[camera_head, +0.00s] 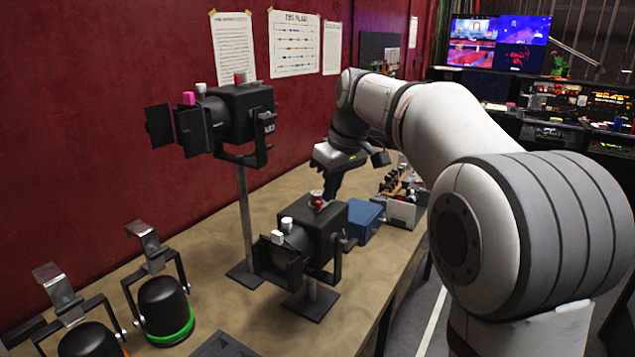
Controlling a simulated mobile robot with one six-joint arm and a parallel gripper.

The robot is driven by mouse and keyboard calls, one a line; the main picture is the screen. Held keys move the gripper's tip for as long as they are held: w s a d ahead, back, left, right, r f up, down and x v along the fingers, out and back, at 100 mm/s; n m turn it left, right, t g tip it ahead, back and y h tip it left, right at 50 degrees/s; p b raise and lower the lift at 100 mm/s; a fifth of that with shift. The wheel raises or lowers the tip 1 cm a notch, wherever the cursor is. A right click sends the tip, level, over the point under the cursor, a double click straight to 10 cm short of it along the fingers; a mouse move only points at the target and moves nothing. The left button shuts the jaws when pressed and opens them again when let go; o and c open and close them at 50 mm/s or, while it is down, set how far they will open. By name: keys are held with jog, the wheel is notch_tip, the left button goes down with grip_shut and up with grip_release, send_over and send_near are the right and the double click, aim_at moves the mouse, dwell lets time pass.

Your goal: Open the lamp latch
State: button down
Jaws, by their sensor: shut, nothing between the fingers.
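Two black box-shaped stage lamps stand on the wooden bench. The taller lamp (240,113) has a magenta knob (188,98), a white knob (201,88) and a red knob (239,78) on top. The lower lamp (318,230) has white knobs (281,229) and a red-topped knob (317,199). I cannot tell which part is the latch. My gripper (329,193) is shut and empty, pointing down above or behind the lower lamp's red-topped knob. I cannot tell whether it touches; its tips are partly hidden there.
A blue box (363,220) and a grey tool caddy (401,208) stand behind the lower lamp. Round black lamps with brackets, one with a green ring (170,336), are at the front left. The red wall (80,120) bounds the bench (225,310). Monitors and a console are at the back right.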

jog(key=w+a+r+n+p, duration=0.1)
jog(key=w+a+r+n, duration=0.2)
jog(key=w, duration=0.3)
jog(key=shift+w+a+r+y+p, duration=0.4)
jog(key=shift+a+r, duration=0.15)
jog(key=shift+r, duration=0.25)
jog(key=x, duration=0.9)
jog(key=shift+f+p, duration=0.15)
jog(key=shift+p, duration=0.15)
jog(key=shift+s+d+f, duration=0.1)
jog(key=shift+d+f, duration=0.1)
jog(key=shift+f, duration=0.05)
jog(key=s+d, duration=0.2)
jog(key=shift+d+p, duration=0.3)
jog(key=shift+p, duration=0.1)
jog(key=shift+f, duration=0.1)
jog(key=shift+d, duration=0.1)
